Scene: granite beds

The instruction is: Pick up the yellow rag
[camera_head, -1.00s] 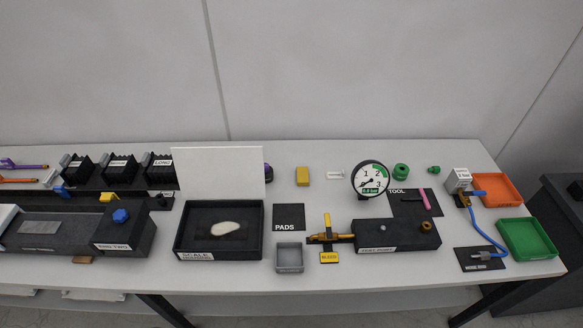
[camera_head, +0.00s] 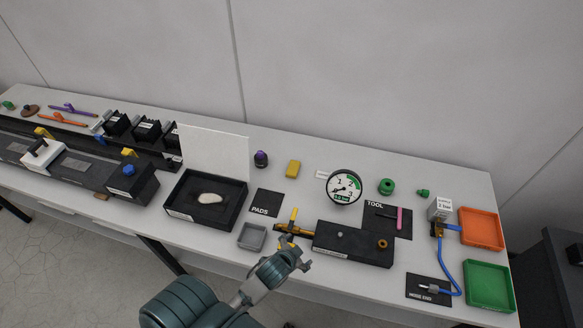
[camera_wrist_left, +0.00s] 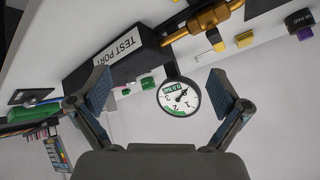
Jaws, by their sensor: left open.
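A small yellow folded block-like piece, which looks like the yellow rag (camera_head: 293,169), lies on the grey bench behind the PADS mat. In the left wrist view a small yellow piece (camera_wrist_left: 244,39) near the top looks like the same thing. My left gripper (camera_head: 294,254) is open and empty at the front of the bench, just in front of the black test port block (camera_head: 353,244). It is well short of the yellow piece. In the left wrist view its two fingers are spread wide, with the gauge (camera_wrist_left: 179,97) seen between them. My right gripper is not in view.
The PADS mat (camera_head: 266,203) and a small grey tray (camera_head: 252,237) lie left of the test port. A round gauge (camera_head: 344,187) stands right of the yellow piece. A purple-topped item (camera_head: 261,159) is on its left. A black box with a raised white lid (camera_head: 213,158) stands further left.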

